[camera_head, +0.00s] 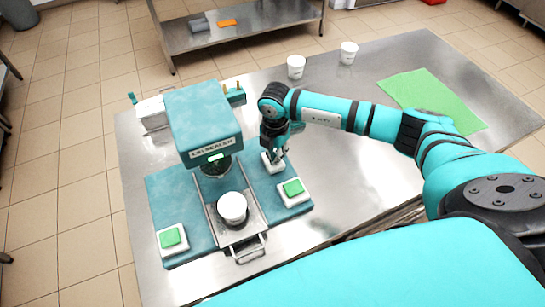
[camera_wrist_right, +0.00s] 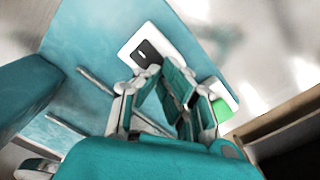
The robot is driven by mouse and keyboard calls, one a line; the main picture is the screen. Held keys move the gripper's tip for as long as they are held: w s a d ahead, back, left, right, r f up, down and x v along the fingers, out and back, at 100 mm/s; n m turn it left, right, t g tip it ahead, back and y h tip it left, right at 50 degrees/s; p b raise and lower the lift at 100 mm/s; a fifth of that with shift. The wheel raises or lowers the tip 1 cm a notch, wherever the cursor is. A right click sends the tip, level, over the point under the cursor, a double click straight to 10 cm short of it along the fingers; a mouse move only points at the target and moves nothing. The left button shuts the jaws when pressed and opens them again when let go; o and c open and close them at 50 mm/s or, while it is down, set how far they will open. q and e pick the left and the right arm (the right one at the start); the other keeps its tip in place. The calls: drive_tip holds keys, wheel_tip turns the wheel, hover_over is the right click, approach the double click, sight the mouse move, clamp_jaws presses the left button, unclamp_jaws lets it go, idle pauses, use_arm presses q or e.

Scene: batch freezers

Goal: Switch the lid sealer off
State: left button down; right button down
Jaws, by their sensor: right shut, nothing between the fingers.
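The lid sealer (camera_head: 203,120) is a teal machine with a labelled head and a teal base on the steel table. On the right of its base is a white switch plate (camera_head: 267,165), partly hidden by my gripper in the head view. In the right wrist view the switch plate (camera_wrist_right: 131,60) shows a black rocker (camera_wrist_right: 147,52). My right gripper (camera_head: 279,154) is shut and empty, pointing down at the switch. In the wrist view its fingertips (camera_wrist_right: 162,68) are beside the plate's near edge; I cannot tell whether they touch. My left gripper is not in view.
Green buttons sit at the base's front left (camera_head: 171,237) and front right (camera_head: 292,188). A white cup (camera_head: 232,206) stands in the handled slide (camera_head: 245,234) between them. White cups (camera_head: 296,67) and a green mat (camera_head: 432,97) lie further back and right. The table's middle is clear.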

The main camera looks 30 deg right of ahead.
drive_tip(key=shift+f, duration=0.25)
drive_tip(key=shift+r, duration=0.1)
drive_tip(key=shift+r+p, duration=2.6)
drive_tip(key=shift+r, duration=0.9)
